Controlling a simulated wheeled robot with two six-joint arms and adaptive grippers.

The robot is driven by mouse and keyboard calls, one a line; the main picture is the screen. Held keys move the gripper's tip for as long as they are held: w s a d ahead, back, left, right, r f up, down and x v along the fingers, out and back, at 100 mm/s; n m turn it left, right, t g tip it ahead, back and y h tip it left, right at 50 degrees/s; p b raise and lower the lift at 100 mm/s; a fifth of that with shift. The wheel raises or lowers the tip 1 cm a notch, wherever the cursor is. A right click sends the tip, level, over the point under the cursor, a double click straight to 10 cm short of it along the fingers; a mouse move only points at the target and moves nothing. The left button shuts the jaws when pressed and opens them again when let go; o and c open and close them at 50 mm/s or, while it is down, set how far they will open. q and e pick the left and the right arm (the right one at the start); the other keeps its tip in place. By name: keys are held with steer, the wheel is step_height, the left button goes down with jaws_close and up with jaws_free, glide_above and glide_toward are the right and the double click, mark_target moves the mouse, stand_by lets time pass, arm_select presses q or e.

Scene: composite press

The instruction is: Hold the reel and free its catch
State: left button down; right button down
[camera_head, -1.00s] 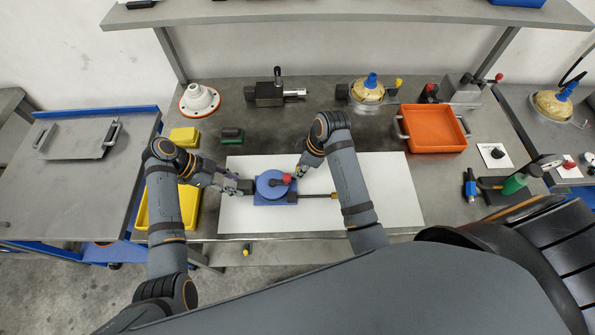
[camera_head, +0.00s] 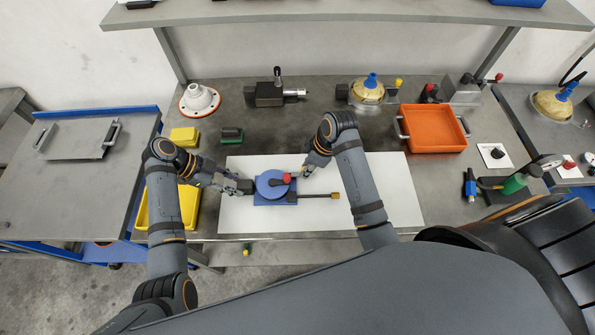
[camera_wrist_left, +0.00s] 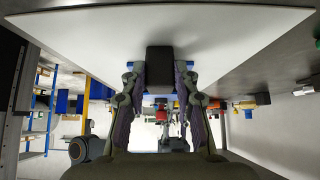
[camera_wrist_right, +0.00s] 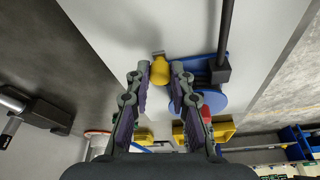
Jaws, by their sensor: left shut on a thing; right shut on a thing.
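The reel (camera_head: 268,187) is a blue disc on a blue base with a red-tipped crank (camera_head: 287,178) on top. A dark block (camera_head: 245,187) sticks out at its left side. My left gripper (camera_head: 235,185) is shut on this block, which also shows between its fingers in the left wrist view (camera_wrist_left: 160,68). My right gripper (camera_head: 305,174) is at the reel's upper right. In the right wrist view its fingers are shut on a yellow knob (camera_wrist_right: 160,72) beside the blue base. The fingers mostly hide this knob in the head view.
A rod with a brown-yellow end (camera_head: 335,196) runs right from the reel. The white mat (camera_head: 385,185) is otherwise clear. A yellow bin (camera_head: 150,215) is at left, an orange tray (camera_head: 433,128) at back right. Fixtures line the back of the bench.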

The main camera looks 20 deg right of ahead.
steer(key=shift+s+d, duration=0.1)
steer(key=shift+d, duration=0.2)
steer(key=c, duration=1.1)
jaws_free()
steer(key=v, duration=0.7)
steer(key=shift+r, duration=0.2)
